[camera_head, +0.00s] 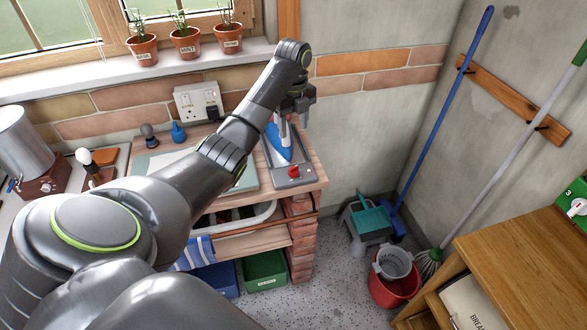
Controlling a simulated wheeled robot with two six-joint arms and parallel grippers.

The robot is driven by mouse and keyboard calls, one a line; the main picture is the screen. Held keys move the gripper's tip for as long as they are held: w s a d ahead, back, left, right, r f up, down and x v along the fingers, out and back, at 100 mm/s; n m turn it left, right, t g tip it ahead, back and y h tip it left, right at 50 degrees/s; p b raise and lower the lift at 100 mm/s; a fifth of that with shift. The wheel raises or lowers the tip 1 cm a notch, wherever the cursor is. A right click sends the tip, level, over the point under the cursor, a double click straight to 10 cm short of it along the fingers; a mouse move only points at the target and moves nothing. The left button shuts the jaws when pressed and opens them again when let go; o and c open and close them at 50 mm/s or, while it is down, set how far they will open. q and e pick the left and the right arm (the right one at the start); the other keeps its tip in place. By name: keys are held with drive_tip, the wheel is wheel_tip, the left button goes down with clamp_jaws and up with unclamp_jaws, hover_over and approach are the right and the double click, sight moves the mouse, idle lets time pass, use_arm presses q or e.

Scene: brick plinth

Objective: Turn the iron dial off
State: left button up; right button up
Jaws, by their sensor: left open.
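A blue and white iron (279,143) stands on a grey base plate (305,172) at the right end of the wooden worktop. A red knob (293,171) sits at the front of that plate; which way it is turned is too small to tell. My left gripper (298,113) is open, above the back part of the iron and behind the red knob. It is apart from the knob; whether it touches the iron I cannot tell. My left arm crosses the picture and hides part of the worktop. My right gripper is out of view.
A wall socket (198,102) with a black plug is behind the worktop. A light board (160,161) lies left of the iron. Potted herbs (185,43) line the sill. A red bucket (392,283) and a wooden cabinet (530,250) stand at right.

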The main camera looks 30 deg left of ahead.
use_arm(q)
drive_tip(key=b, duration=0.7)
hover_over(294, 167)
wheel_tip(294, 167, down, 8)
drive_tip(key=shift+s+f, duration=0.1)
wheel_tip(294, 167, down, 3)
drive_tip(key=shift+f+b, duration=0.15)
drive_tip(key=shift+b, duration=0.55)
wheel_tip(294, 167, down, 4)
drive_tip(key=shift+r+p, duration=0.2)
drive_tip(key=shift+p, duration=0.3)
drive_tip(key=shift+f, duration=0.65)
